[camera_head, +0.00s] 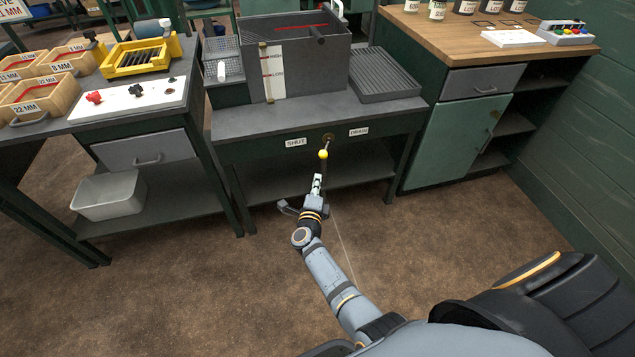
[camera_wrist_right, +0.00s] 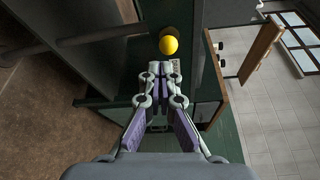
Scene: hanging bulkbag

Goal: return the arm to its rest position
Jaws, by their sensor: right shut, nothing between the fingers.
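My right gripper (camera_head: 318,181) is in front of the middle bench, a little below the yellow ball knob (camera_head: 323,154) of a lever on the bench front. In the right wrist view the fingers (camera_wrist_right: 160,68) are closed together with nothing between them, and the yellow knob (camera_wrist_right: 168,45) is just beyond their tips. A small gap seems to separate them. The lever hangs between the SHUT label (camera_head: 296,142) and the DRAIN label (camera_head: 358,131). My right arm reaches forward from the lower right of the head view. My left gripper is not in view.
A grey tank (camera_head: 305,70) with a level scale stands on the middle bench (camera_head: 300,116). Left is a bench with a drawer (camera_head: 147,150) and a metal bin (camera_head: 110,195) on its low shelf. Right is a wood-topped cabinet (camera_head: 455,140). The brown floor before the benches is clear.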

